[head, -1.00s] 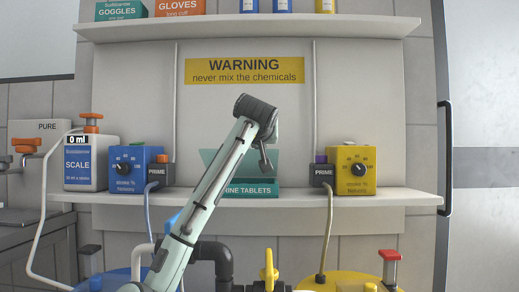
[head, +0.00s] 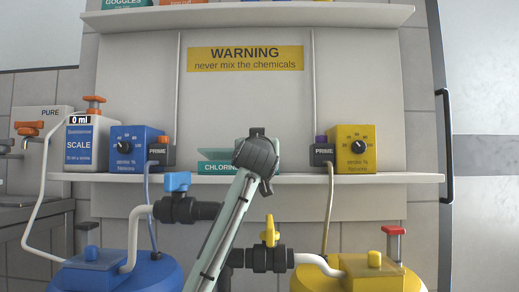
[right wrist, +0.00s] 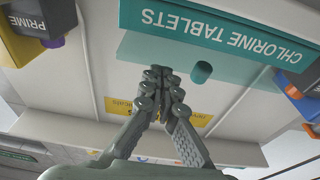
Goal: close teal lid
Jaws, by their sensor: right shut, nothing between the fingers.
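The teal box labelled CHLORINE TABLETS (head: 217,168) stands on the shelf in the middle of the head view, partly hidden by my arm. Its teal lid (head: 214,154) shows as a low slanted panel above the label; whether it is fully down I cannot tell. In the right wrist view, which is upside down, the label (right wrist: 225,30) and the lid (right wrist: 225,68) with a dark oval show. My right gripper (right wrist: 162,78) is shut and empty, its fingertips close to the lid; contact is unclear. In the head view its fingers are mostly hidden behind my wrist. My left gripper is not in view.
A blue pump box (head: 135,148) and a yellow pump box (head: 356,149) flank the teal box on the shelf (head: 400,179). Below are a blue-handled valve (head: 177,182), a yellow-handled valve (head: 270,232) and drums.

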